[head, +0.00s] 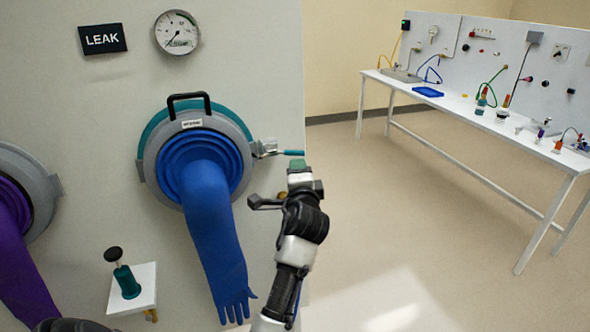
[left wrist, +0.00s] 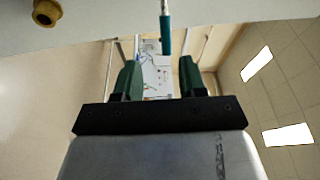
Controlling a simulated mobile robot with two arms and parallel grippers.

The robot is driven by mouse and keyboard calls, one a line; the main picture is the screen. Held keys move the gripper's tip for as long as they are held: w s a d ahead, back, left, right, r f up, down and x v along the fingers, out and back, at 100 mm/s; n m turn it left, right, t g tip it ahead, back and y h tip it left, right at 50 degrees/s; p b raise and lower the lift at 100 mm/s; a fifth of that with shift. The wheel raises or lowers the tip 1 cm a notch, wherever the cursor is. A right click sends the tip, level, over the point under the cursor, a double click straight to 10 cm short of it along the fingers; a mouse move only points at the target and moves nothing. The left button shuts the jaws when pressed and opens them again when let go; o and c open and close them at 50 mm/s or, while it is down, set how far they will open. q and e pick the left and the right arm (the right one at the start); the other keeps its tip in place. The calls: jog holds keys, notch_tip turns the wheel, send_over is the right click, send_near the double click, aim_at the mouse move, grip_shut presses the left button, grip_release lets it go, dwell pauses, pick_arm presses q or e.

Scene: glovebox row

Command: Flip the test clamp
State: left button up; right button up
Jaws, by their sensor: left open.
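The test clamp (head: 266,148) is a small metal toggle at the right edge of the blue glove's port ring. Its teal handle (head: 294,152) points right, roughly level. My left gripper (head: 297,166) is just below the handle, its green fingers close to it. In the left wrist view the gripper (left wrist: 157,66) is open and empty, fingers apart. The teal handle (left wrist: 166,36) hangs in from the top edge, lined up with the gap and ending near the fingertips. Contact cannot be told. My right gripper is not in view.
The port ring (head: 151,184) holds a hanging blue glove (head: 212,240). A purple glove (head: 18,245) hangs left. A LEAK sign (head: 102,39) and gauge (head: 178,33) are above. A teal plunger (head: 126,280) stands on a white shelf. A brass fitting (left wrist: 47,12) shows near the gripper.

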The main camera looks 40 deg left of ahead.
pick_arm(q)
jog(key=w+d+f+n+g+y+b, duration=0.2)
jog(key=w+f+n+g+b, duration=0.25)
jog(key=b, duration=0.55)
jog(key=n+g+y+b, duration=0.4)
jog(key=n+g+b, duration=0.1)
jog(key=g+b, duration=0.25)
send_near(295, 153)
jog(key=shift+g, duration=0.4)
jog(key=a, duration=0.3)
jog(key=w+a+p, duration=0.1)
jog(key=a, duration=0.3)
jog(key=a+p, duration=0.1)
jog(key=a, duration=0.2)
jog(key=shift+w+a, duration=0.2)
jog(key=shift+w, duration=0.1)
grip_shut()
